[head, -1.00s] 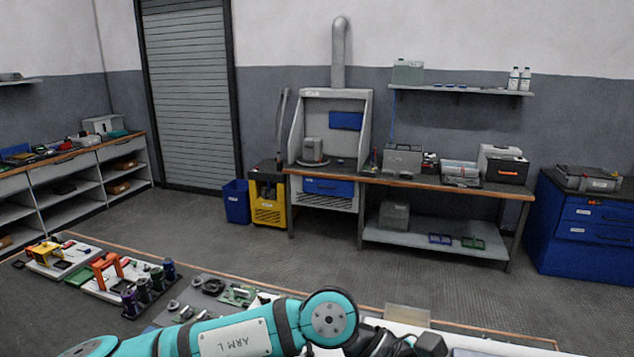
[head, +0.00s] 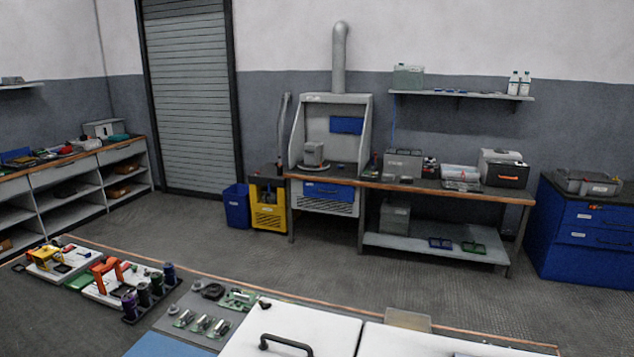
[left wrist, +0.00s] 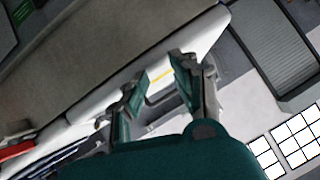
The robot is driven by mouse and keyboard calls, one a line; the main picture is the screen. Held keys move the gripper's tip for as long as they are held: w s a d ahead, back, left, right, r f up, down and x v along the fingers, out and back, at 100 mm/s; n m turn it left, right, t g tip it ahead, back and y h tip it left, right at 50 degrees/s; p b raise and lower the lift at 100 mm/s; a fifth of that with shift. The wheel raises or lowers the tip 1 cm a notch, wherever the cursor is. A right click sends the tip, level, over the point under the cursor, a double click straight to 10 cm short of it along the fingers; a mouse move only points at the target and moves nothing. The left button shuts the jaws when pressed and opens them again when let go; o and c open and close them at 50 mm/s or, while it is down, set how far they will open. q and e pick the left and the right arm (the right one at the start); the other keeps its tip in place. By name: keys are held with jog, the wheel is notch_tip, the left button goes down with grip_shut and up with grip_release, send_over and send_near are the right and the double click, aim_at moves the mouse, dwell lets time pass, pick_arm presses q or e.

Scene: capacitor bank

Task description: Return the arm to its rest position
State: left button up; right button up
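My left gripper (left wrist: 155,90) shows in the left wrist view with its two fingers spread apart and nothing between them. White surfaces and a bit of yellow lie beyond the fingers. In the head view neither my left arm nor my left gripper is visible. My right gripper is in neither view.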

pick_arm(q)
jog(key=s+a+f+n+g, duration=0.1)
jog(key=s+a+f+g, duration=0.1)
jog(key=s+f+g, duration=0.3)
jog(key=s+a+f+n, duration=0.1)
jog(key=s+a+f, duration=0.1)
jog(key=s, duration=0.5)
jog(key=s+a+f+n+g, duration=0.2)
jog(key=s+f+g, duration=0.15)
jog(key=s, duration=0.35)
notch_tip(320, 180, down, 29)
jog(key=b, duration=0.4)
jog(key=s+a+f+g+y+b, duration=0.1)
jog(key=s+a+f+g+b, duration=0.1)
jog(key=s+f, duration=1.5)
notch_tip(320, 180, down, 3)
jog(key=shift+s+a+f+m+b, duration=0.1)
jog(key=shift+s+a+m+b, duration=0.05)
jog(key=shift+a+m+b, duration=0.35)
jog(key=shift+o, duration=0.3)
